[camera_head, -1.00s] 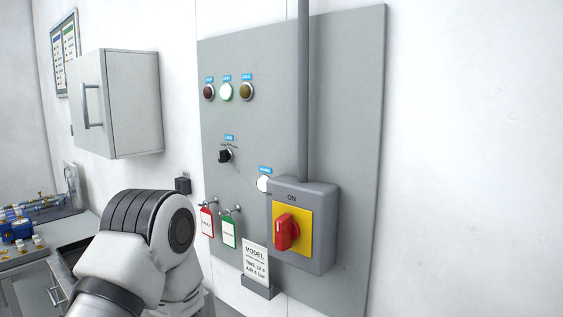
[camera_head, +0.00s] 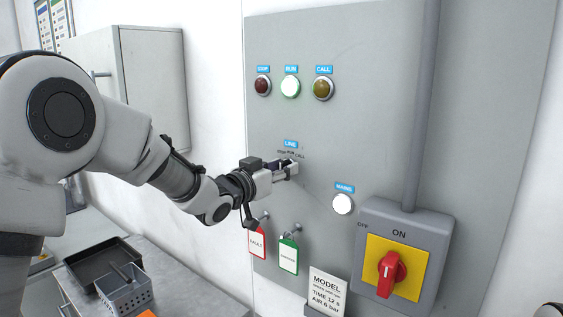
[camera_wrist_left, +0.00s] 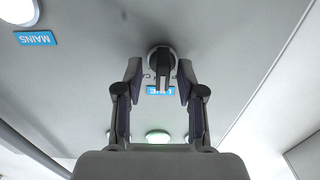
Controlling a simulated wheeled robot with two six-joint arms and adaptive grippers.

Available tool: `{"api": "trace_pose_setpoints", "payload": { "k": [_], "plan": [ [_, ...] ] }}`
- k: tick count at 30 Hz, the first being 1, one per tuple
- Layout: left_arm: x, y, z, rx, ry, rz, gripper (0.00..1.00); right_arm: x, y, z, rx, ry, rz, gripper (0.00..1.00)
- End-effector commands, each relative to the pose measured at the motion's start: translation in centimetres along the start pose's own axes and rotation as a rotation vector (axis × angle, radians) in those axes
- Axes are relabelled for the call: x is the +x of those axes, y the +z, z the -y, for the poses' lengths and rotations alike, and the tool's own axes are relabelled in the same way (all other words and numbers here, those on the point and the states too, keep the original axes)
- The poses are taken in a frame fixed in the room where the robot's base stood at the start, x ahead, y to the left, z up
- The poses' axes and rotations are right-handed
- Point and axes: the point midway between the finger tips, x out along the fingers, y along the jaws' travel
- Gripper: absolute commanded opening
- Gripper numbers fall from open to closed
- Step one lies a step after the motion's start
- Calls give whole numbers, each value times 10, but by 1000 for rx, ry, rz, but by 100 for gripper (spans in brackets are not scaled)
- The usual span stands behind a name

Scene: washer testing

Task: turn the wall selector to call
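The wall selector (camera_wrist_left: 160,62) is a black knob under the blue LINE label (camera_head: 291,144) on the grey panel. In the left wrist view it sits between and just beyond the fingertips of my left gripper (camera_wrist_left: 160,82). The fingers are open, one on each side, with a gap visible to the knob. In the head view my left gripper (camera_head: 290,169) reaches the panel from the left and hides most of the knob. Small position words, with CALL at the right, show above it. The knob's exact setting cannot be told.
Above are the STOP lamp (camera_head: 263,85), the brightly lit RUN lamp (camera_head: 290,86) and the CALL lamp (camera_head: 323,88). The MAINS lamp (camera_head: 342,204) and red rotary switch (camera_head: 390,274) are lower right. Red (camera_head: 257,243) and green (camera_head: 288,257) tags hang close below my left arm.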

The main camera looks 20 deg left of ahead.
Motion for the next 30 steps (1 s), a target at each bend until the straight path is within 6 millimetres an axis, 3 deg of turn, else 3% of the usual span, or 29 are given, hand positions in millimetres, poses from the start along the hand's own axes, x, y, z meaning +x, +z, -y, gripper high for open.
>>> {"api": "trace_pose_setpoints", "payload": {
  "k": [6, 10, 20, 30],
  "plan": [
    [2, 1, 0, -1, 0, 0, 39, 0, 0, 0, -1, 0, 0, 0],
    [2, 1, 0, -1, -1, 1, 0, 0, 0, 0, -1, 0, 0, 0],
    [1, 1, 0, 9, -1, -1, 0, 2, 0, 0, -1, 0, 0, 0],
    [1, 4, 0, 142, -1, -2, 0, 22, 0, 0, -1, 0, 0, 0]
  ]
}}
